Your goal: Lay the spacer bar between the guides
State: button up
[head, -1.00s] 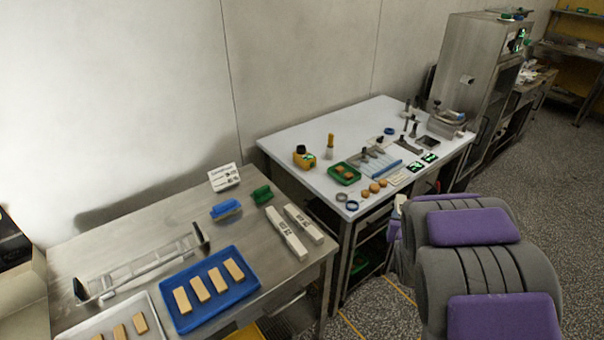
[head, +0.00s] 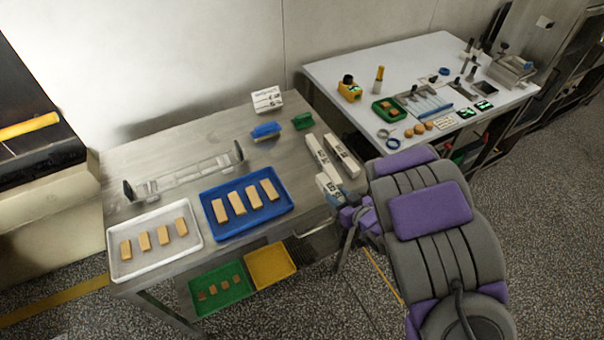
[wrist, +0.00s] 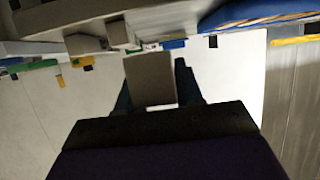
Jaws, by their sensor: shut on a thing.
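My gripper (head: 345,204) is at the front right edge of the steel table in the head view. It is shut on a pale spacer bar (head: 328,187) with dark marks on its face. In the wrist view a plain greyish end of the bar (wrist: 150,80) shows between the dark fingers. Two similar white bars with dark print, a left one (head: 321,157) and a right one (head: 342,155), lie side by side on the table behind it. The guides (head: 185,178) are a long pale frame with dark upright end plates at the table's back left, with no bar visible between them.
A blue tray (head: 240,231) and a white tray (head: 152,268), both with tan blocks, stand in front of the guides. A blue brush (head: 265,131), a green block (head: 303,121) and a white sign (head: 267,99) stand at the back. A white-topped table (head: 340,62) is at right.

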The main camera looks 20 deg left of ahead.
jog(key=shift+s, duration=0.1)
jog(key=b, duration=0.2)
send_over(306, 179)
jog(key=d, duration=0.1)
jog(key=shift+s+f, duration=0.25)
jog(key=shift+f, duration=0.5)
jog(key=shift+w+a+f+b, duration=0.2)
jog(key=shift+f+b, duration=0.15)
jog(key=shift+f, duration=0.2)
jog(key=shift+w+a+f+b, duration=0.1)
jog(key=shift+a+f+b, duration=0.1)
jog(key=shift+f+b, duration=0.25)
jog(key=shift+f+p, duration=0.3)
jog(key=shift+f, duration=0.25)
jog(key=shift+f, duration=0.25)
jog(key=o, duration=1.1)
jog(key=shift+b, duration=0.4)
